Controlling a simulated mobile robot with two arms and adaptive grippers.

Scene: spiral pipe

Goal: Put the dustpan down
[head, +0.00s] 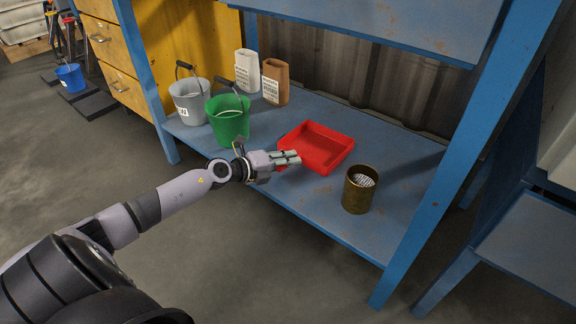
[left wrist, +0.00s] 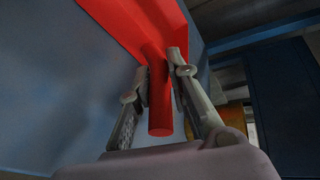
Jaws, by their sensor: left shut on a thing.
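The red dustpan (head: 322,143) is at the blue lower shelf (head: 398,160) of the workbench, and I cannot tell whether it rests on the shelf or is just above it. My left gripper (head: 288,158) reaches in from the left and is shut on the dustpan's handle. In the left wrist view the red handle (left wrist: 160,108) lies between the two fingers (left wrist: 160,72), with the red pan above it. The right gripper is not in view.
A green bucket (head: 228,122), a grey bucket (head: 188,104), a white container (head: 247,72) and a brown container (head: 276,84) stand left of the dustpan. A brass-coloured cylinder (head: 357,196) stands to its right. Blue bench legs (head: 432,190) frame the shelf.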

